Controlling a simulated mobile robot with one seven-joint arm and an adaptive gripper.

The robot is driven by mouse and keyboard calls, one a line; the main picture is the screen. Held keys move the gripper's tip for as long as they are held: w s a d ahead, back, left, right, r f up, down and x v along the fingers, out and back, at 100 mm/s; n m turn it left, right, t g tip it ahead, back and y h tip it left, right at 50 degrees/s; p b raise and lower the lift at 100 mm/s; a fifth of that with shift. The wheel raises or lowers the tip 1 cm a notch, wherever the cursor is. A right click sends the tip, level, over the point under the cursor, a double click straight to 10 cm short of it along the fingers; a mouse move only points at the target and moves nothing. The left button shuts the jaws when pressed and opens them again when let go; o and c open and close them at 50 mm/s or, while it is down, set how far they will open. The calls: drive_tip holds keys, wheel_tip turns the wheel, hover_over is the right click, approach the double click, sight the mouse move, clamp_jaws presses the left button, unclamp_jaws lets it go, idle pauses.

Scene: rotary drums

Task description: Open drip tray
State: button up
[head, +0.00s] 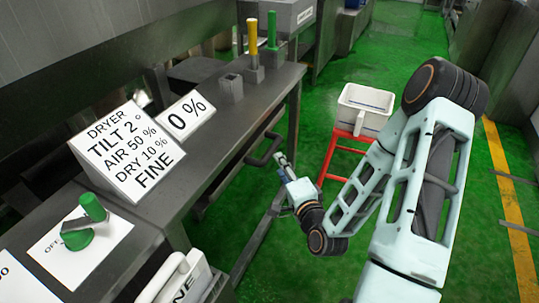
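No part in view is labelled as the drip tray. A dark bar handle (262,151) sticks out from the front side of the grey metal bench (208,152), below its top; it may belong to the tray. My gripper (281,160) is just right of this handle, at the end of my arm, which reaches in from the lower right. It is small in the picture, and I cannot tell whether it touches the handle or how its fingers stand. Whatever is under the bench top is mostly hidden.
A white bin (362,122) stands on a red stool (335,160) behind my gripper. The bench carries a dryer sign (126,150), a "0 %" sign (186,115), a green knob (79,238), a yellow lever (252,38) and a green lever (272,30).

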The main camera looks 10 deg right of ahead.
sight(271, 151)
drive_tip(key=b+x, duration=0.1)
drive_tip(key=x, duration=0.8)
drive_tip(key=shift+w+b, duration=0.25)
drive_tip(key=shift+b, duration=0.05)
clamp_jaws()
